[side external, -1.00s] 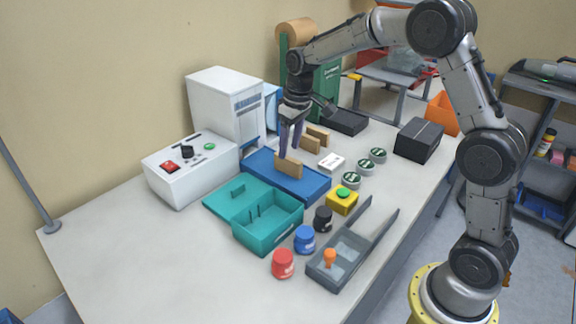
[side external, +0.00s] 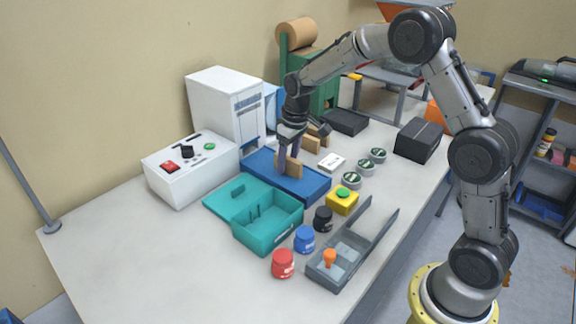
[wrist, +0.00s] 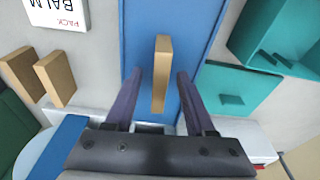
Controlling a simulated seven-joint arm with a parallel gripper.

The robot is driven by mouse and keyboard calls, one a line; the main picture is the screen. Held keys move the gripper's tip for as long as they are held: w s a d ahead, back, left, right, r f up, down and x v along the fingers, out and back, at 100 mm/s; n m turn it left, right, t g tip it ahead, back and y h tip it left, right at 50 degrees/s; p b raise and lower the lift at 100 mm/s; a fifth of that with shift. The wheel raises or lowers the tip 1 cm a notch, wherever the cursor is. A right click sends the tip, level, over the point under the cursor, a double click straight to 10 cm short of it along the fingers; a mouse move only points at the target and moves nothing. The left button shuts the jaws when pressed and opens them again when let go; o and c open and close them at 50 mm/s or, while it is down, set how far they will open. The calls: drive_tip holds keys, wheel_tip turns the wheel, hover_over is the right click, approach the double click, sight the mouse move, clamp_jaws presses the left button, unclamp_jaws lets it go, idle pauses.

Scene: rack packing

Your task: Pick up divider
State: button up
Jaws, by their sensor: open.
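The divider is a flat light-brown wooden piece (side external: 295,170) standing on edge on the blue tray (side external: 312,190). In the wrist view the divider (wrist: 162,62) stands between my two fingers, with a gap on each side. My gripper (side external: 289,168) is open, pointing down around the divider; its purple-grey fingers also show in the wrist view (wrist: 159,76). Part of the divider is hidden by a finger in the side view. Two similar wooden pieces (wrist: 37,75) stand off the tray at the left in the wrist view.
A teal open box (side external: 285,221) lies in front of the blue tray. A white control box (side external: 185,172) and a white machine (side external: 225,105) stand behind it. A white card box (side external: 331,162), several round tins (side external: 364,168) and a yellow button block (side external: 342,202) stand to the right.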

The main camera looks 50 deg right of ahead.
drive_tip(key=shift+f, duration=0.2)
idle(0.3)
clamp_jaws()
